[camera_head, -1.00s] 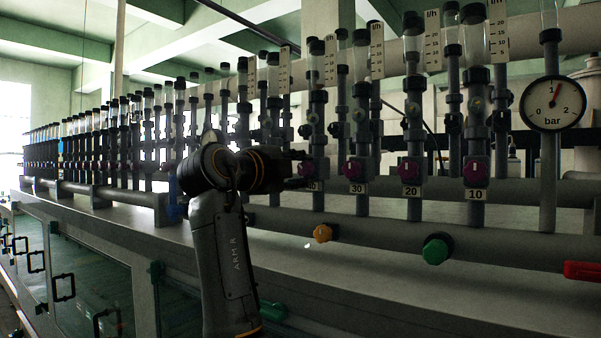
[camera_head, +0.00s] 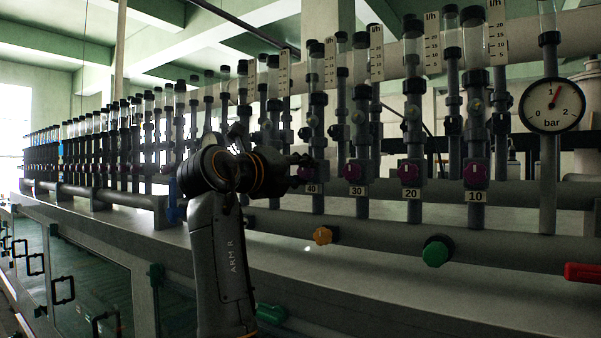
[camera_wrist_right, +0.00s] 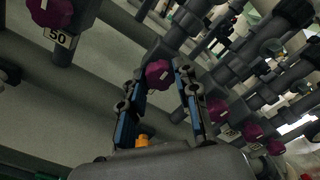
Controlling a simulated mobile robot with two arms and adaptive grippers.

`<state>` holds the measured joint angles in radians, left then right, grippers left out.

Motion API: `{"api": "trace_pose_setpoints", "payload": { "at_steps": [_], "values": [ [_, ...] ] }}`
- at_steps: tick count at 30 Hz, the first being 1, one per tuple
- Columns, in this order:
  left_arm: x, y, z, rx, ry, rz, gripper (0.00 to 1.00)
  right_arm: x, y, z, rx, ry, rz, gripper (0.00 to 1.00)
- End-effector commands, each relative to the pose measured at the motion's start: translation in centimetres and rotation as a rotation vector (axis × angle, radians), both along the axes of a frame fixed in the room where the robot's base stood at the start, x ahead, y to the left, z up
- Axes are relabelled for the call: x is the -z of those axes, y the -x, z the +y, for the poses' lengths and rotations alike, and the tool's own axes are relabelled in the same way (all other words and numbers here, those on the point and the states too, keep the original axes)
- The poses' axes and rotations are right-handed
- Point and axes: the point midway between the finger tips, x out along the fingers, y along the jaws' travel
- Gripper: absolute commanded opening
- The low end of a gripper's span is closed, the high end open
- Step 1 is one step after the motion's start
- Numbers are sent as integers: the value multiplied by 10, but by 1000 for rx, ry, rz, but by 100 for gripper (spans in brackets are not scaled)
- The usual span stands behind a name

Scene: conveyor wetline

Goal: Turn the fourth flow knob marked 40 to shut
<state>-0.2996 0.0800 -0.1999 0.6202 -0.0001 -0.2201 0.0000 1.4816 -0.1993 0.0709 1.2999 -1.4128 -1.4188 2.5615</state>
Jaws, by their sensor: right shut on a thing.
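The fourth flow knob is dark purple, above the label 40 (camera_head: 313,189) in the head view. My right gripper (camera_head: 303,164) is at this knob, its fingers partly covering it. In the right wrist view the purple knob (camera_wrist_right: 158,73) sits between the two blue-padded fingers, and the gripper is shut on it. The knob has a pale mark on its face; I cannot tell its exact setting. My left gripper is not in view.
Purple knobs marked 30 (camera_head: 356,170), 20 (camera_head: 411,172) and 10 (camera_head: 477,175) stand to the right. The knob marked 50 (camera_wrist_right: 50,10) is near in the wrist view. An orange knob (camera_head: 322,235) and green knob (camera_head: 436,251) sit on the lower pipe. A pressure gauge (camera_head: 553,106) hangs at right.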

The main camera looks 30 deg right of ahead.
Motion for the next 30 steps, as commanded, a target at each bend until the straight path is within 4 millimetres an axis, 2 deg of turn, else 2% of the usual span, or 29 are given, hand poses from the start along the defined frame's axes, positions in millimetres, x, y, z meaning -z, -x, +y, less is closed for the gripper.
{"api": "trace_pose_setpoints", "payload": {
  "at_steps": [17, 18, 21, 30],
  "values": [
    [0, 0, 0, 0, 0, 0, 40, 1, 0, 0, 0, -18, -34, 0],
    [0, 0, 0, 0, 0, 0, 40, 1, 0, 0, 0, -18, -34, 33],
    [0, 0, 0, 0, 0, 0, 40, 1, 0, 0, 0, -17, -33, 53],
    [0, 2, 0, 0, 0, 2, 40, 1, 0, 0, -1, -15, -33, 54]
  ]
}}
